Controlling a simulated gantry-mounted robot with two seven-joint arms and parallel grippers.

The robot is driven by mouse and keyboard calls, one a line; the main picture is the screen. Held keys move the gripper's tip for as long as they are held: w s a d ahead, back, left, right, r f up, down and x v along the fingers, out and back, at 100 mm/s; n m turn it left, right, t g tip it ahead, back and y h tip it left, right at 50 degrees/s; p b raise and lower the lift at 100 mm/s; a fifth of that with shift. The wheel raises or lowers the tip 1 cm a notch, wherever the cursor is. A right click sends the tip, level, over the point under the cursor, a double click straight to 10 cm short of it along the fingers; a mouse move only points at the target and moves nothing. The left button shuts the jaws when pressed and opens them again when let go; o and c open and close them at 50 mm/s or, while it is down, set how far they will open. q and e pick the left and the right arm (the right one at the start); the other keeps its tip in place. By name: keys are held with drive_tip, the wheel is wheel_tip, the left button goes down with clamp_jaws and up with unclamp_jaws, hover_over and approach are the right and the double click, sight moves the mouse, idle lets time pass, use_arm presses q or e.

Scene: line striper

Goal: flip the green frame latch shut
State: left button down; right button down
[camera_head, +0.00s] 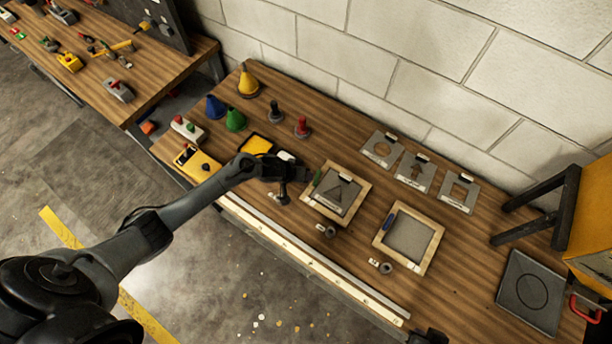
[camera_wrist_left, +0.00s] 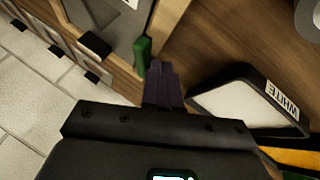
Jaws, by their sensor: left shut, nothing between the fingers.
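The green latch (camera_head: 317,177) sits on the left rail of a wooden frame (camera_head: 361,198) that holds a grey plate with a dark triangular mark. In the left wrist view the green latch (camera_wrist_left: 142,56) stands at the frame's edge, just beyond my fingertips. I cannot tell whether it is open or shut. My left gripper (camera_head: 301,175) is shut and empty, right beside the latch; its fingers (camera_wrist_left: 163,82) look close to or touching the latch's lower end. A dark shape (camera_head: 428,337) at the head view's bottom edge may be my right gripper; its jaws cannot be made out.
A second frame (camera_head: 434,245) with a blue latch (camera_head: 389,222) lies to the right. Stencil plates (camera_head: 415,172) lie behind. A tray marked WHITE (camera_wrist_left: 240,103) is close by my left gripper.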

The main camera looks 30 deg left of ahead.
use_arm(q)
drive_tip(key=shift+s+a+p, duration=0.15)
drive_tip(key=shift+a+p, duration=0.2)
drive_tip(key=shift+a, duration=0.1)
drive_tip(key=a, duration=0.1)
drive_tip(key=a+p, duration=0.1)
drive_tip(key=a, duration=0.1)
drive_tip(key=shift+s+r, duration=0.15)
drive_tip(key=shift+s, duration=0.25)
drive_tip(key=v, duration=0.9)
drive_tip(key=shift+s+a+r+p, duration=0.15)
drive_tip(key=shift+a+r+p, duration=0.1)
drive_tip(key=shift+a+p, duration=0.15)
